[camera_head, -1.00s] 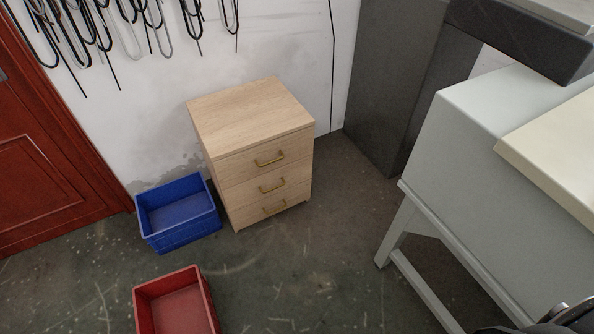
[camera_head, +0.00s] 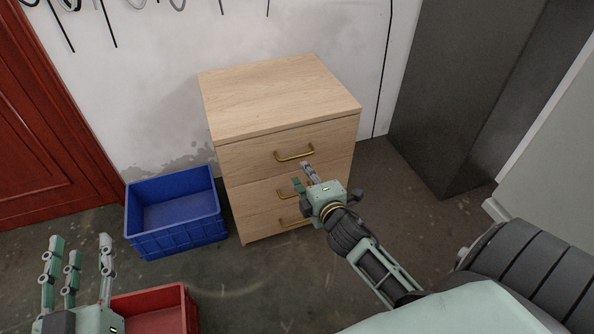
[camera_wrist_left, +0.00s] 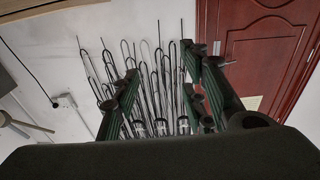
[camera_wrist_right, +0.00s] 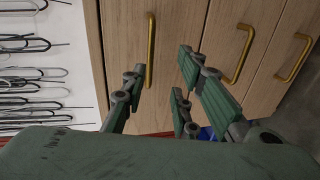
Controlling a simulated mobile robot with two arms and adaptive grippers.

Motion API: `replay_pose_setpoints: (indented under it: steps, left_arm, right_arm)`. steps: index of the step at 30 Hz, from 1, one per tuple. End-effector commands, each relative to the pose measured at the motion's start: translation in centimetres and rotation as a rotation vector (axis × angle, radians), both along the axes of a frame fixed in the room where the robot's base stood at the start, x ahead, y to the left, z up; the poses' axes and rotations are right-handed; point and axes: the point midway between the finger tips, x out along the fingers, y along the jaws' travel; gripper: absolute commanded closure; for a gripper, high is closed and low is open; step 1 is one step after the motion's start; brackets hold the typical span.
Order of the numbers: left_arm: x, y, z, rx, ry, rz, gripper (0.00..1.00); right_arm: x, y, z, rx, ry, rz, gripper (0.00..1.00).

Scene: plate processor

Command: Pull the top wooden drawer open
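The wooden cabinet has three drawers, all closed. The top wooden drawer (camera_head: 242,158) has a brass handle (camera_head: 294,153), which also shows in the right wrist view (camera_wrist_right: 151,50). My right gripper (camera_head: 306,175) is in front of the cabinet, its fingertips just below the right end of the top handle. In the right wrist view its fingers (camera_wrist_right: 160,82) are spread and empty, with the top handle beyond them, in the gap between. Contact with the handle cannot be made out. My left gripper (camera_head: 78,247) is raised at the lower left, open and empty, away from the cabinet.
A blue crate (camera_head: 137,222) stands on the floor left of the cabinet. A red crate (camera_head: 186,309) is in front, partly behind my left gripper. A dark grey column (camera_head: 455,95) stands to the right. A red door (camera_head: 40,150) is at the left. Some floor before the cabinet is clear.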

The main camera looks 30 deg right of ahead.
Motion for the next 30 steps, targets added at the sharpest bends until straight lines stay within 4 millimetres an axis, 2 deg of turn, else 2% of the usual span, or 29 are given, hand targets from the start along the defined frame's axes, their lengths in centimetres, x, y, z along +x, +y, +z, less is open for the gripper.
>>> replay_pose_setpoints:
  steps: [6, 13, 21, 30]
  left_arm:
    - [-0.7, 0.0, 2.4, -0.020, -0.080, -0.003, 0.60]
    - [-1.4, -0.3, 5.7, -0.066, -0.249, -0.014, 0.60]
    - [-3.3, -0.3, 9.8, -0.128, -0.469, -0.026, 0.60]
    - [-4.6, -0.2, 11.7, -0.160, -0.579, -0.031, 0.60]
  right_arm:
    - [0.9, -0.3, 1.2, -0.041, -0.031, 0.004, 0.73]
    - [3.5, -1.0, 0.5, -0.039, -0.031, 0.004, 0.73]
    - [6.4, -1.6, -0.1, -0.039, -0.029, 0.004, 0.73]
    - [7.7, -1.9, -0.3, -0.037, -0.028, 0.004, 0.73]
